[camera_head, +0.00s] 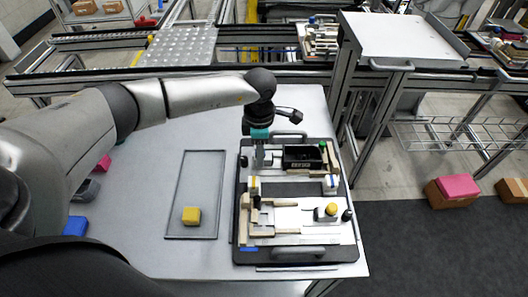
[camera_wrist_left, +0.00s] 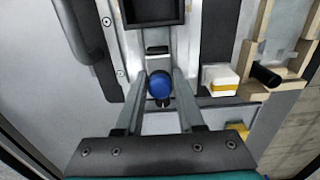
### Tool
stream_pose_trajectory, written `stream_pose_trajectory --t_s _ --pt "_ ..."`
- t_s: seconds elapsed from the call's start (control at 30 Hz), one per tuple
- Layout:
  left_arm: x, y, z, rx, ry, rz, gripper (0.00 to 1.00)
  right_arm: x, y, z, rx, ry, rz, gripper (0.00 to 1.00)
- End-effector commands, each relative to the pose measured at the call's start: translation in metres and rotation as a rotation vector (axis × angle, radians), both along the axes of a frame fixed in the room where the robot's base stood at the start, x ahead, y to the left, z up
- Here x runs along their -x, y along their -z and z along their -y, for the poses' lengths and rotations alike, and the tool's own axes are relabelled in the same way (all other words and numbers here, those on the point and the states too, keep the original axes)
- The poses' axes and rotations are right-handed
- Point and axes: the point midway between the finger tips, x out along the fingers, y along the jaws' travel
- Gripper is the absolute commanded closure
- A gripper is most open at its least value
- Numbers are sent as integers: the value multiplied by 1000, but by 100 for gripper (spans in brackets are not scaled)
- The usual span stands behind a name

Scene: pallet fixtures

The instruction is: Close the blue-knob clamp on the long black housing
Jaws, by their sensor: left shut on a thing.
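The long black housing (camera_head: 302,156) lies in the upper part of the black-rimmed pallet (camera_head: 237,225). Its near end (camera_wrist_left: 153,10) shows at the top of the left wrist view. The blue knob (camera_wrist_left: 160,84) of the clamp is just beyond that end, between my left fingers. My left gripper (camera_head: 260,165) comes down from above at the left of the housing. In the left wrist view my left gripper (camera_wrist_left: 159,80) is shut on the blue knob, one finger at each side. In the head view the gripper hides the knob. My right gripper is out of view.
A green knob (camera_head: 323,144) is at the housing's far right end. A white block with a yellow stripe (camera_head: 254,186), a white-and-blue block (camera_head: 330,184) and a yellow knob (camera_head: 331,208) are also on the pallet.

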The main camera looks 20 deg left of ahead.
Motion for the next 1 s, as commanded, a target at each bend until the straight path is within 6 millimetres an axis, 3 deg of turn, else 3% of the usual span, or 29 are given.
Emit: stream_pose_trajectory --t_s 0.47,1.0 --pt "-1 0 2 1 0 0 100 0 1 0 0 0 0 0" --pt "-9 0 19 3 2 1 100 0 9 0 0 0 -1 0"
